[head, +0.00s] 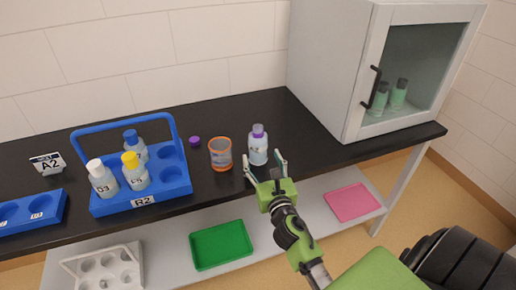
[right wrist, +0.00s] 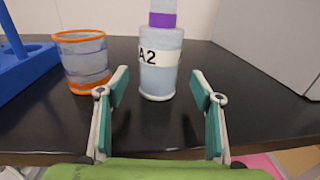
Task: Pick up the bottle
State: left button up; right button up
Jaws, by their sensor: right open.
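A clear bottle (head: 258,147) with a purple cap ring and a label stands upright on the black bench top in the head view. In the right wrist view the bottle (right wrist: 160,68) shows the label "A2" and stands between and just beyond my fingertips. My right gripper (head: 264,162) is open at the front of the bottle, with a finger on either side and nothing held. In the right wrist view its teal-padded fingers (right wrist: 160,88) are spread wide, apart from the bottle. My left gripper is not in view.
An orange-rimmed cup (head: 221,153) stands close left of the bottle. A purple cap (head: 194,141) lies behind it. A blue carrier (head: 180,187) with several bottles is further left. A white cabinet (head: 330,75) stands to the right. Green (head: 221,245) and pink (head: 353,202) trays lie on the lower shelf.

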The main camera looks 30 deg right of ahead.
aim_at(258, 150)
jog(key=x, duration=0.4)
jog(key=shift+w+p, duration=0.3)
jog(key=shift+w, duration=0.1)
jog(key=c, duration=1.4)
jog(key=shift+r, duration=0.1)
